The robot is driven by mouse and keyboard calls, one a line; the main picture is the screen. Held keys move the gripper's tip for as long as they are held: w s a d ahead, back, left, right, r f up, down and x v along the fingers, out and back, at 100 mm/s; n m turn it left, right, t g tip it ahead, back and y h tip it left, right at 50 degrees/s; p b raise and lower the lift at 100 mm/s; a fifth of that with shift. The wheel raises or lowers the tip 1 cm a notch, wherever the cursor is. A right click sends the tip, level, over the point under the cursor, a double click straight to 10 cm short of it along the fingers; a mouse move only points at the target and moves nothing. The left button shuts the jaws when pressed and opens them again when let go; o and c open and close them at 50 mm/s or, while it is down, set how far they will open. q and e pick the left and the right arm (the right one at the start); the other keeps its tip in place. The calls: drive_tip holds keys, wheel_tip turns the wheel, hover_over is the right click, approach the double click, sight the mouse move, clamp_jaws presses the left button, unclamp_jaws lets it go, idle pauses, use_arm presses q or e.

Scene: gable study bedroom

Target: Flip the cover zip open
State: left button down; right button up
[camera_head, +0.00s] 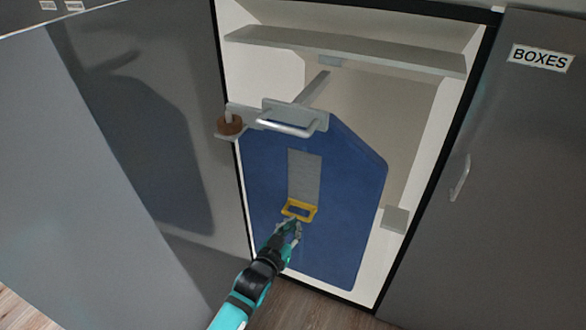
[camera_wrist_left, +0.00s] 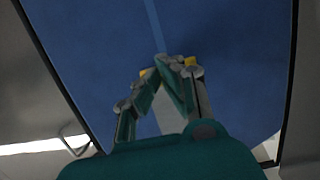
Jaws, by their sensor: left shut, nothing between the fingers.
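A blue cover (camera_head: 345,180) hangs in the open wardrobe bay from a grey bracket with a bar handle (camera_head: 290,125). A grey strip (camera_head: 304,178) runs down its front and ends at a yellow pull frame (camera_head: 299,210). My left gripper (camera_head: 296,224) is just below the yellow frame, its fingers shut with nothing between them. In the left wrist view, the fingertips (camera_wrist_left: 176,62) meet in front of the blue cover (camera_wrist_left: 235,45), with bits of the yellow frame (camera_wrist_left: 190,61) behind them. I cannot tell whether they touch it. My right gripper is not in view.
A grey door labelled BOXES (camera_head: 541,57) stands at the right. A shiny grey panel (camera_head: 150,130) at the left reflects the cover. A shelf (camera_head: 350,50) crosses the bay above. A brown knob (camera_head: 229,125) sits left of the bracket.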

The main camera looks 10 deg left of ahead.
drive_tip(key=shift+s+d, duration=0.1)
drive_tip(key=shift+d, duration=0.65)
use_arm(q)
drive_tip(key=shift+r, duration=0.1)
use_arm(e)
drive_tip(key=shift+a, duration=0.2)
